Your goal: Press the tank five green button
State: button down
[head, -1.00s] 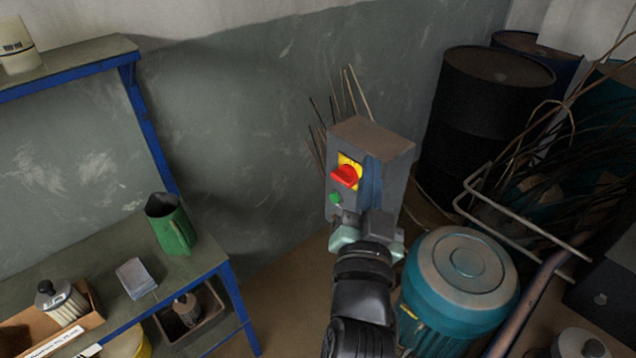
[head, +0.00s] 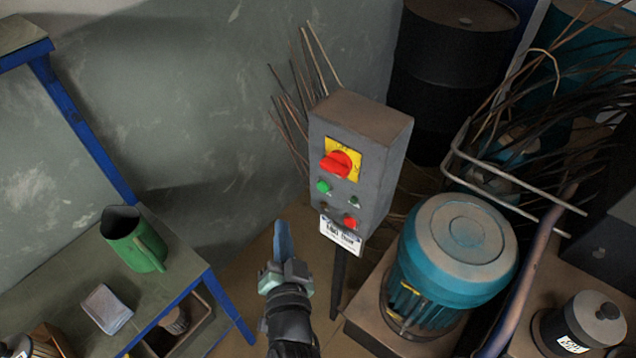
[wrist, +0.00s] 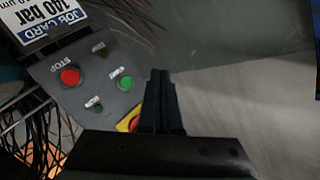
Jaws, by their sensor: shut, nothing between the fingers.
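A grey control box (head: 376,150) stands on a post, its face toward me. A green button (head: 323,187) sits below its red rotary switch (head: 337,164). A small green light (head: 354,201) and a red button (head: 350,222) are also on the face. In the wrist view the box is upside down, with the green button (wrist: 124,83) just left of my fingertips and the red one (wrist: 69,75) marked STOP. My gripper (head: 282,228) is shut and empty, left of and below the box in the head view, apparently apart from it. I cannot read any tank number.
A job card (head: 340,236) hangs at the box's lower edge. A blue-green motor (head: 455,255) stands right of it, with wires and a bent metal frame (head: 515,190) beyond. A blue-legged bench with a green jug (head: 133,240) is at left.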

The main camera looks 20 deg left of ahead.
jog(key=b, duration=0.5)
send_near(317, 185)
jog(key=shift+w+a+f, duration=0.25)
jog(key=shift+w+a, duration=0.65)
jog(key=shift+w, duration=0.15)
jog(key=shift+w+a+f, duration=0.2)
jog(key=shift+w+a, duration=0.7)
jog(key=shift+w, duration=0.15)
jog(key=shift+b, duration=0.3)
jog(key=shift+w+d, duration=0.15)
jog(key=shift+w, duration=0.25)
jog(key=shift+w+d+b, duration=0.2)
jog(key=shift+w+b, duration=0.25)
jog(key=shift+b, duration=0.15)
dwell(0.5)
jog(key=shift+s+r, duration=0.1)
jog(key=shift+s+a+p, duration=0.3)
jog(key=shift+s+p, duration=0.2)
jog(key=shift+s, duration=0.25)
